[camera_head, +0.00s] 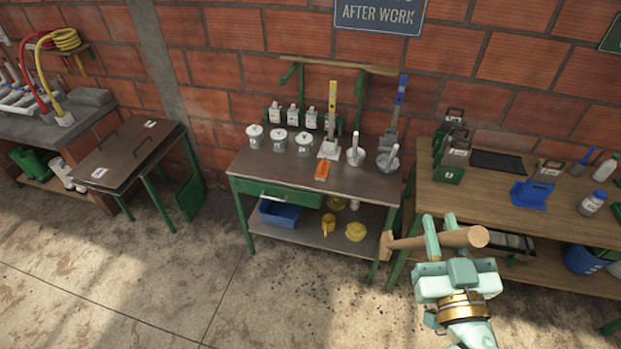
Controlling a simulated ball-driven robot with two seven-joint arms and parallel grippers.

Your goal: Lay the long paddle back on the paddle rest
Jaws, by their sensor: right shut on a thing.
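My right gripper (441,232) is at the lower right, shut on the wooden shaft of the long paddle (408,242). The paddle lies nearly level across the picture, with a round end at right and a flatter, blocky end at left. It is held in front of the gap between the middle table and the right bench. A narrow wooden rail (335,65) on green brackets is fixed to the brick wall above the middle table; it looks like the paddle rest, but I cannot be sure. My left gripper is not in view.
The right bench (450,200) carries dark boxes, a blue holder and bottles. Open floor (180,285) lies at front left.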

